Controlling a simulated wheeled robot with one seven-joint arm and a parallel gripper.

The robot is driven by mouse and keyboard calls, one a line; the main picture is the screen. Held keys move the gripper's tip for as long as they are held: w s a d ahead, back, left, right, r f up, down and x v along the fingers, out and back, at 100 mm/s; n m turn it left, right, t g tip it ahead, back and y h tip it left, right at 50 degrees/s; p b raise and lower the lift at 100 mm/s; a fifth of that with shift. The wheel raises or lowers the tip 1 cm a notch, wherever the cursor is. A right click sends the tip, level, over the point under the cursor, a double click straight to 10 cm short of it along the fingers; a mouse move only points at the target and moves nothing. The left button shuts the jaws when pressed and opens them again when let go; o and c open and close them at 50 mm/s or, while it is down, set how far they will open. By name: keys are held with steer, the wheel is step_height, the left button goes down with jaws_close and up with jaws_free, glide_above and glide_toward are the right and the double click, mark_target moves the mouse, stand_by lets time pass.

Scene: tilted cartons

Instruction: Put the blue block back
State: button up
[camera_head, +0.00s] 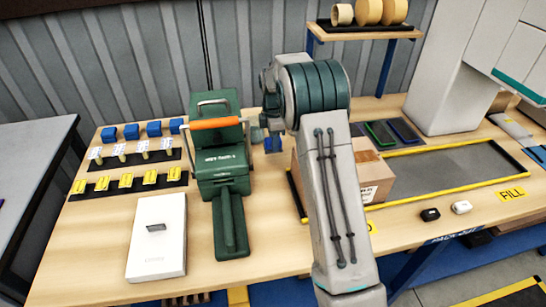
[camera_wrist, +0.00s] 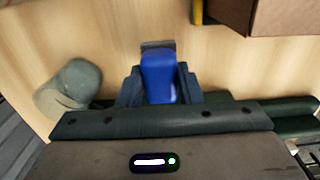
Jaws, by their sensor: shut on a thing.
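My gripper (camera_wrist: 158,90) is shut on a blue block (camera_wrist: 158,75), which sits between the two dark fingers in the wrist view. In the head view, my gripper (camera_head: 268,140) is right of the green machine, partly hidden by my own arm, with a bit of the blue block (camera_head: 273,144) showing below it. Several other blue blocks (camera_head: 131,131) stand in a row at the back left of the table.
The green machine (camera_head: 222,160) with an orange handle stands between my gripper and the block row. Racks with white and yellow tags (camera_head: 127,181) and a white box (camera_head: 158,237) are at left. A cardboard carton (camera_head: 372,170) is right of my gripper.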

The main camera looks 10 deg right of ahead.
steer(key=shift+f, duration=2.95)
steer(key=shift+f, duration=0.15)
steer(key=o, duration=0.9)
